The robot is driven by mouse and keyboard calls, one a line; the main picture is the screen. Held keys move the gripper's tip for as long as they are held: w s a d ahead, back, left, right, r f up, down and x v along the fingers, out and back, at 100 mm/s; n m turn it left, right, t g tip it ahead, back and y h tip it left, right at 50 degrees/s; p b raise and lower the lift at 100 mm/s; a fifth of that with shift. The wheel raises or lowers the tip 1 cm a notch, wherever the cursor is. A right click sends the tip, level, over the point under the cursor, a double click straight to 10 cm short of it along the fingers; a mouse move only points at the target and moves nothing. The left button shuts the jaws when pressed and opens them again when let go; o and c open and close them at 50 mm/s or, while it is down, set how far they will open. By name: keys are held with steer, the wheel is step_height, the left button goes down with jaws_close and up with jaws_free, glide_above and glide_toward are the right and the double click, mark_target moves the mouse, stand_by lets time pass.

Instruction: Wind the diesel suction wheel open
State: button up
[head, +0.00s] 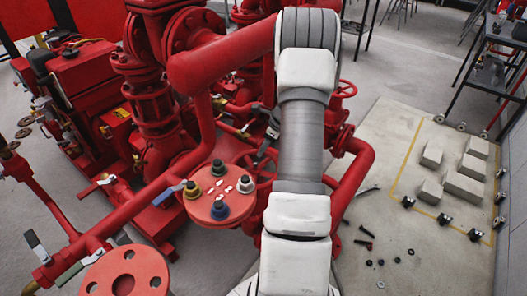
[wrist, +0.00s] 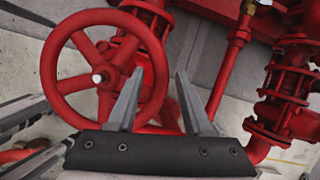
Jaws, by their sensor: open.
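A red spoked handwheel (wrist: 50,72) with a pale hub nut fills the upper left of the wrist view. I take it to be the suction wheel, but no label shows. My gripper (wrist: 160,72) is open, with its two grey fingers pointing toward the wheel's right side. The left finger overlaps the right part of the rim in the picture; the right finger is outside the rim. Nothing is held, and I cannot tell whether a finger touches the rim. In the head view my arm covers the middle, and I cannot make out the gripper clearly.
Red pipes and a flanged fitting (wrist: 285,95) stand right of the fingers. In the head view, a round red plate with coloured knobs (head: 219,194) lies left of my arm. Grey blocks (head: 465,188) and loose bolts lie on the floor at right, near a dark shelf rack (head: 490,70).

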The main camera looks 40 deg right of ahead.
steer(key=shift+w+a+f, duration=0.1)
steer(key=shift+w+f, duration=0.15)
steer(key=shift+f, duration=0.35)
jaws_close()
steer(key=shift+r, duration=0.1)
stand_by(1.0)
